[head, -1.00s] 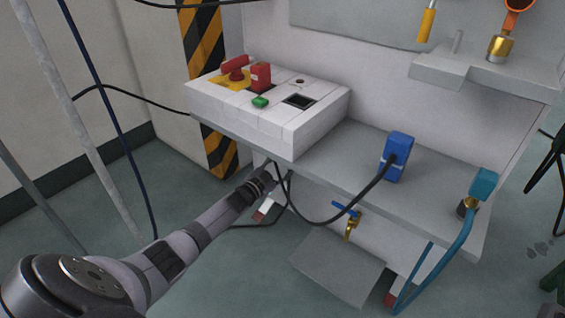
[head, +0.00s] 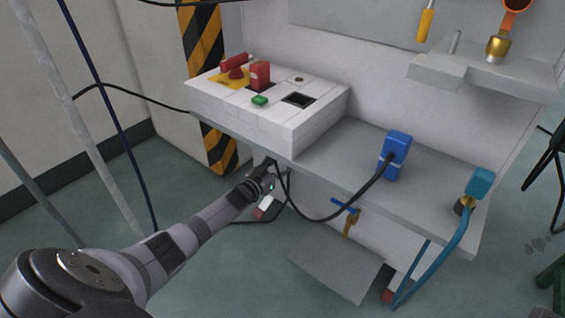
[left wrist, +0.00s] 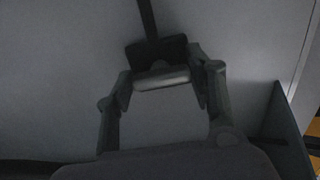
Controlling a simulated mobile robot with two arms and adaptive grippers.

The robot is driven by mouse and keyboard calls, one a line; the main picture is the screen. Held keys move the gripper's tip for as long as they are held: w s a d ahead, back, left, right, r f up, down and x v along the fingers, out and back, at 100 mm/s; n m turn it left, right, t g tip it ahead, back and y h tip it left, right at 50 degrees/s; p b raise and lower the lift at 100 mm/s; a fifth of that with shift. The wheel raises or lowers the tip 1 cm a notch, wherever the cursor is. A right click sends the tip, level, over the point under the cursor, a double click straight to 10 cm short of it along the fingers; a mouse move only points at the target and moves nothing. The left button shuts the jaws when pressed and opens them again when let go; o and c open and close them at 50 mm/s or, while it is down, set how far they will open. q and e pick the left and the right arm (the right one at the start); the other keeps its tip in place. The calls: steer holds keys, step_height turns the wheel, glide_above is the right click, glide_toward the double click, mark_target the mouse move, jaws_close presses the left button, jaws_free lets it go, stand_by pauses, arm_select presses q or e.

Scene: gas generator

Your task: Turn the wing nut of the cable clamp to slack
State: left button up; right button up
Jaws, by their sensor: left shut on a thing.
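In the left wrist view the cable clamp (left wrist: 146,54) is a dark block with a black cable (left wrist: 148,18) running up from it. A pale grey metal wing nut (left wrist: 162,81) sits in front of the block, lying nearly level with a slight tilt. My left gripper (left wrist: 165,84) has its two fingers at either end of the wing nut and is shut on it. In the head view my left gripper (head: 267,178) is under the front edge of the shelf, beside the hanging cable. The clamp and the wing nut are hidden there. My right gripper is not in view.
A grey shelf (head: 340,170) carries a white control box (head: 255,115) and a blue plug (head: 397,155) with a looping black cable (head: 325,220). A blue-handled valve (head: 347,212) sits below the shelf. Open floor (head: 215,275) lies in front.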

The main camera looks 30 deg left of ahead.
arm_select(q)
steer(key=shift+f, duration=0.1)
steer(key=o, duration=1.2)
steer(key=shift+c, duration=0.2)
steer(key=shift+s, duration=0.1)
steer(key=s, duration=1.1)
steer(key=shift+s+a, duration=0.4)
steer(key=shift+a, duration=0.05)
